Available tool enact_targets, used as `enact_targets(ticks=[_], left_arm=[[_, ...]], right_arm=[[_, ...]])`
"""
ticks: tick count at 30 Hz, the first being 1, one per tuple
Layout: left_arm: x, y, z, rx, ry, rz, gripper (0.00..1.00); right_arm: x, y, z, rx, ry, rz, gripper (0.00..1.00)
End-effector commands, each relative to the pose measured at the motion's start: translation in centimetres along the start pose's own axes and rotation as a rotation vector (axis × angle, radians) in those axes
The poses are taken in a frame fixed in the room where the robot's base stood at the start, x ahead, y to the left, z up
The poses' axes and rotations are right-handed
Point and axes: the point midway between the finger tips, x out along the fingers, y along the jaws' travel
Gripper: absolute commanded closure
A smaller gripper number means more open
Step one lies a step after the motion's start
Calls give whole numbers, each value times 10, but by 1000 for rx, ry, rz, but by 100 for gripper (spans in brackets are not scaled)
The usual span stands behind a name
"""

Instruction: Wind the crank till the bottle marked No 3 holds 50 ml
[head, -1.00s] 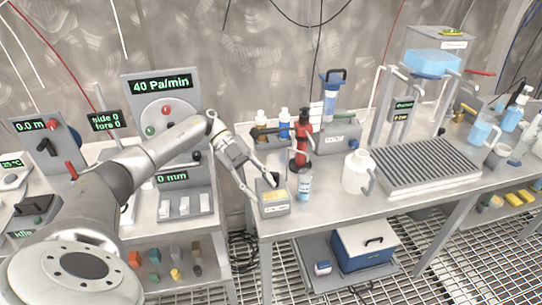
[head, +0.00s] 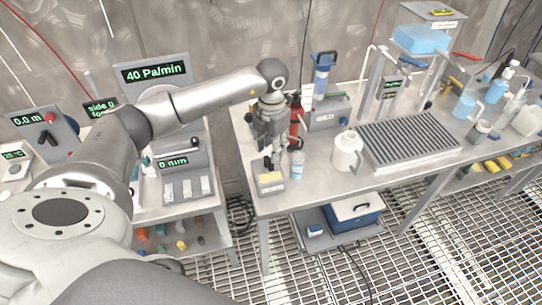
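The finger gap is too small and dark to read. A small clear bottle with a pale blue label (head: 296,166) stands upright just right of the gripper, and its marking is unreadable. A red bottle or pump (head: 297,122) is partly hidden behind my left wrist. I cannot make out a crank for certain, nor a bottle marked No 3. My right gripper is out of view.
A white jug (head: 346,151) and a ribbed drain tray (head: 410,142) stand to the right. A blue-topped filter unit (head: 324,75) is behind. Several bottles, including a blue one (head: 464,106), stand at the far right. A "40 Pa/min" panel (head: 156,72) is at left.

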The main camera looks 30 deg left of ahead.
Motion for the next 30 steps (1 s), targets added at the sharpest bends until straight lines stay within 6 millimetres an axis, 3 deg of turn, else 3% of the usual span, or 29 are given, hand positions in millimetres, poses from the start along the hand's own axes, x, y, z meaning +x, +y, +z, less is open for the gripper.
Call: enact_targets(ticks=[9,21,30], left_arm=[[50,0,0,-1,2,-2,61],[60,0,0,-1,0,-1,61],[60,0,0,-1,0,-1,97]], right_arm=[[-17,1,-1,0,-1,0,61],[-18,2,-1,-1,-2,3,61],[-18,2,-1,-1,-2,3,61]])
